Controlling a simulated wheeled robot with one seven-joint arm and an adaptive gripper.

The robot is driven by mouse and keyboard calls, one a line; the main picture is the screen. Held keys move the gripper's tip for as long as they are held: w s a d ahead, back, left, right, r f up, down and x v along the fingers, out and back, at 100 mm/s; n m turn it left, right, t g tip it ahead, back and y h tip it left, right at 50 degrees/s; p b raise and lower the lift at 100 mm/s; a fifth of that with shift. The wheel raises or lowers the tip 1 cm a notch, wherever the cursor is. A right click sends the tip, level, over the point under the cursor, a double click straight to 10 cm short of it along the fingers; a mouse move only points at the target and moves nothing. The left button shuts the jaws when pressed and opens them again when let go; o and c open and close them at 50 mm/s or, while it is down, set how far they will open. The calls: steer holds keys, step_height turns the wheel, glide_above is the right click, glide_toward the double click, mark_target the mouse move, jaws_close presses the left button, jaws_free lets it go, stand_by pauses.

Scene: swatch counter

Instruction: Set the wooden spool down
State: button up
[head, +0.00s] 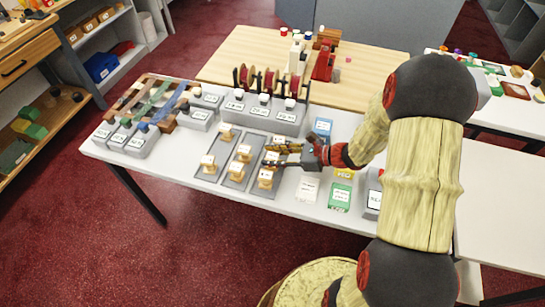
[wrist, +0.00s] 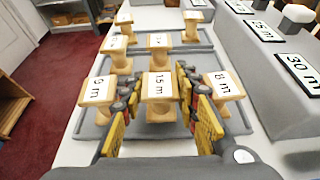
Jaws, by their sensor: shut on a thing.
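My gripper (wrist: 160,88) has its yellow fingers on either side of a wooden spool labelled 15 m (wrist: 158,86) and is shut on it. The spool is upright, over the middle of the nearest grey tray (wrist: 77,122). I cannot tell whether its base touches the tray. A spool labelled 9 m (wrist: 97,91) stands to its left and one labelled 8 m (wrist: 222,87) to its right, both close to the fingers. In the head view my gripper (head: 277,155) reaches in from the right over the right-hand tray, partly hiding its spools.
Two more grey trays with wooden spools lie beyond, including a left tray (head: 199,172). Grey labelled blocks (head: 262,121) line the back of the white table.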

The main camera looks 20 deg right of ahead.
steer(key=shift+f, duration=0.1)
steer(key=o, duration=0.7)
steer(key=shift+f, duration=0.1)
steer(key=shift+c, duration=0.2)
steer(key=o, duration=0.4)
steer(key=shift+c, duration=0.2)
steer(key=shift+o, duration=0.6)
